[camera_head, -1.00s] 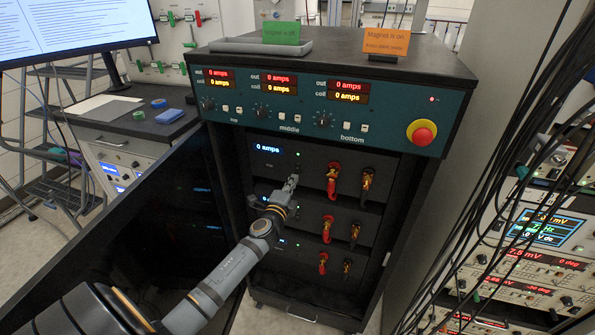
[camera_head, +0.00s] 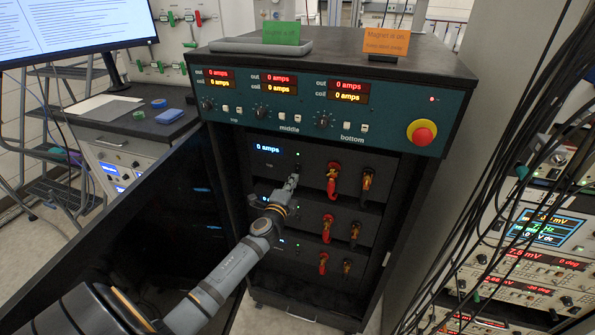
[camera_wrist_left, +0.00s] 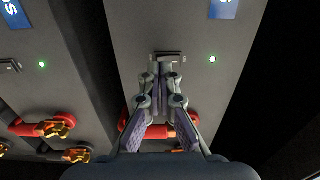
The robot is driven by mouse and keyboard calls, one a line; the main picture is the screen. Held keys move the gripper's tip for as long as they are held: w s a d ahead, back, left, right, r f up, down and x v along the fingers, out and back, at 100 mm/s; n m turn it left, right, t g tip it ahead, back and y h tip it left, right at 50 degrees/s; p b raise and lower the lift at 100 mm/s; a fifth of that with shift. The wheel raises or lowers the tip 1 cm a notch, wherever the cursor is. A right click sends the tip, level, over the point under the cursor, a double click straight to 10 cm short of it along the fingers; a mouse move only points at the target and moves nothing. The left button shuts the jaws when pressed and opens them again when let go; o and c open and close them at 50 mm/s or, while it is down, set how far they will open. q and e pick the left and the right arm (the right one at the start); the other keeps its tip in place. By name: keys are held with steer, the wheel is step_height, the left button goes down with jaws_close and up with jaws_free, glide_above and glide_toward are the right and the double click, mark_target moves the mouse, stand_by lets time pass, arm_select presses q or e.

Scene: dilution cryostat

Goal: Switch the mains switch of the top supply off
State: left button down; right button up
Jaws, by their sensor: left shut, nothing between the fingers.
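The top supply (camera_head: 312,160) is the uppermost dark unit in the open cabinet, with a lit blue "0 amps" display (camera_head: 267,149) and a small green lamp. My left gripper (camera_head: 291,182) is at its front panel, fingers together and empty. In the left wrist view the closed fingertips (camera_wrist_left: 162,68) are right at the mains switch (camera_wrist_left: 169,56), a small metal-framed switch on the grey panel; they partly cover it. I cannot tell whether they touch it. The green lamp (camera_wrist_left: 212,59) beside it is lit. My right gripper is not in view.
Red and dark cable connectors (camera_head: 332,180) stick out right of the gripper. Two similar supplies sit below. A red emergency button (camera_head: 422,134) is on the teal control panel above. The open cabinet door (camera_head: 165,200) stands left of my arm. Cables hang at the right.

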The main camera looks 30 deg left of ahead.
arm_select(q)
steer(key=shift+x, duration=0.95)
stand_by(0.3)
steer(key=shift+s, duration=0.1)
steer(key=b+v, duration=0.1)
steer(key=v, duration=0.7)
stand_by(0.6)
